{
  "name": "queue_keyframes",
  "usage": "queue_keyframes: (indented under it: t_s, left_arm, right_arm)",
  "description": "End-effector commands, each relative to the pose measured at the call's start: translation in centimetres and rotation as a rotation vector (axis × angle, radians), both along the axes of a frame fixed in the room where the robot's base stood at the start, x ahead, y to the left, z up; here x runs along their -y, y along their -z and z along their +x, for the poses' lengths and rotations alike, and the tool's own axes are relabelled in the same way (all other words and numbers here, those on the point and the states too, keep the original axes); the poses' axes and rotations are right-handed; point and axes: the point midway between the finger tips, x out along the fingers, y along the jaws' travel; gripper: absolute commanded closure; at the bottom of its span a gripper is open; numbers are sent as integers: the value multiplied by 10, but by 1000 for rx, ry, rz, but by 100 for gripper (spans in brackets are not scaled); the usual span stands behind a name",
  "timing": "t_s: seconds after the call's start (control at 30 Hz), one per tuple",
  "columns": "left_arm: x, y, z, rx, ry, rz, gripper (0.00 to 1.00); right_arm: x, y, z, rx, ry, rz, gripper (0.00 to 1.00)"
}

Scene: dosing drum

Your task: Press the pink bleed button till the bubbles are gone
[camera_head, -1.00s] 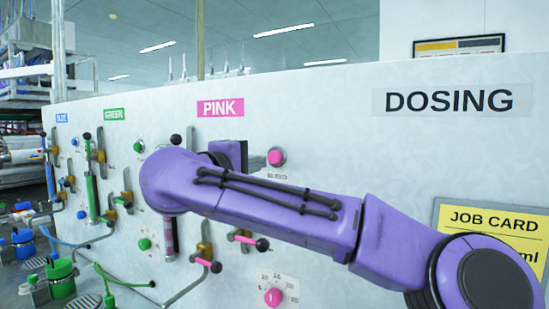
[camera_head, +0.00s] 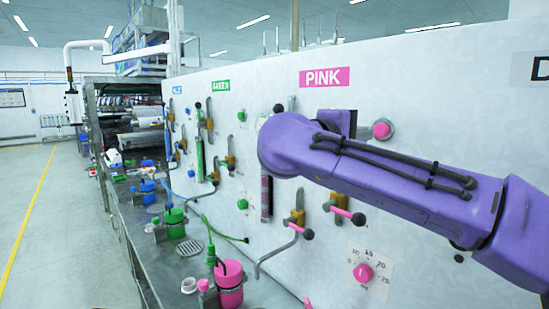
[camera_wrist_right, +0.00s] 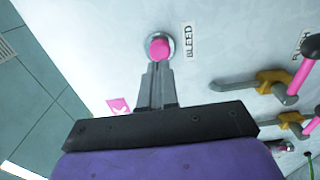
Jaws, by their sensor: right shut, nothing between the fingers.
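The pink bleed button (camera_head: 381,130) sits in a round grey collar on the white panel, right of the PINK sign (camera_head: 325,77). In the right wrist view the pink button (camera_wrist_right: 159,48) lies beside the word BLEED. My right gripper (camera_wrist_right: 157,68) is shut and empty, its tips at the button's near edge; I cannot tell whether they touch it. My left gripper is out of view.
Green and blue stations stand farther left along the panel. A pink pot (camera_head: 230,285) and a green pot (camera_head: 174,222) stand on the ledge. The floor at left is clear.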

Motion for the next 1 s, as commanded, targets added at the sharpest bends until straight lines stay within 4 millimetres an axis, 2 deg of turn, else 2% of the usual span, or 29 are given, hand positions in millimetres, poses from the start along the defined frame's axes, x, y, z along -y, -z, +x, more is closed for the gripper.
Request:
queue_keyframes:
  t_s: [1.0]
  left_arm:
    - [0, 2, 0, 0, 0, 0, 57]
  right_arm:
    - [19, 0, 18, -1, 1, 1, 100]
